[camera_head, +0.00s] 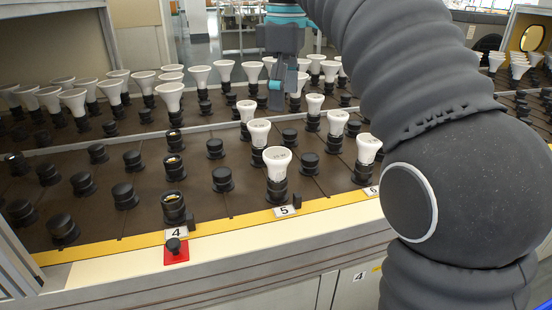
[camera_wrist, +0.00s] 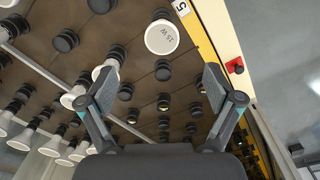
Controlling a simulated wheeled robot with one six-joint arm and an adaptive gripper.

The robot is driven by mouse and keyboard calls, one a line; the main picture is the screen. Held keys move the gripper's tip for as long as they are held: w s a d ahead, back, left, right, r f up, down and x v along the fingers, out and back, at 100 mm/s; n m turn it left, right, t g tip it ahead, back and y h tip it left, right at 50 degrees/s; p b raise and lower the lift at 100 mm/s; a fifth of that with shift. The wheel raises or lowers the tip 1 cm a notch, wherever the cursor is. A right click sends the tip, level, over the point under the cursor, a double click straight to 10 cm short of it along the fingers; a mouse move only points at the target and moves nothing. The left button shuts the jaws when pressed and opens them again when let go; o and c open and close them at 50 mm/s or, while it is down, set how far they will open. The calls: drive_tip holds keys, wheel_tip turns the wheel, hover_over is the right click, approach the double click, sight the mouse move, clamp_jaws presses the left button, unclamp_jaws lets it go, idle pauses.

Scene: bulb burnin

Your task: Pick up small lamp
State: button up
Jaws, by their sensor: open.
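Several white lamps stand upright in black sockets on the dark rack. The front lamp in row 5 (camera_head: 277,160) is nearest; a lamp marked "25 W" (camera_wrist: 161,38) near the "5" label shows at the top of the wrist view. Smaller-looking lamps, such as one behind it (camera_head: 259,131), stand farther back. I cannot tell which one is the small lamp. My gripper (camera_head: 284,98) is above the rack, behind the front lamps in the head view. In the wrist view its fingers (camera_wrist: 160,84) are spread, with nothing held between them; dark sockets lie beyond them.
Row 4 has several lampless sockets (camera_head: 222,179). A red-based button (camera_head: 176,250) sits on the front ledge (camera_head: 120,268) below the "4" label. A rear rack section behind a metal rail (camera_head: 100,142) holds several larger flared lamps (camera_head: 170,95). My arm hides part of the right side.

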sight(277, 153)
drive_tip(key=shift+n, duration=0.5)
drive_tip(key=f+b, duration=0.1)
drive_tip(key=f, duration=0.1)
drive_tip(key=a+f+b, duration=0.1)
drive_tip(key=f, duration=0.2)
drive_tip(key=f+b, duration=0.1)
drive_tip(key=f, duration=0.1)
drive_tip(key=shift+w+a+f, duration=0.15)
drive_tip(key=shift+w+f, duration=0.25)
drive_tip(key=shift+s+f+b, duration=0.2)
drive_tip(key=shift+f+b, duration=0.6)
drive_tip(key=shift+f, duration=1.85)
drive_tip(key=c, duration=1.3)
drive_tip(key=shift+o, duration=0.2)
drive_tip(key=shift+r, duration=0.1)
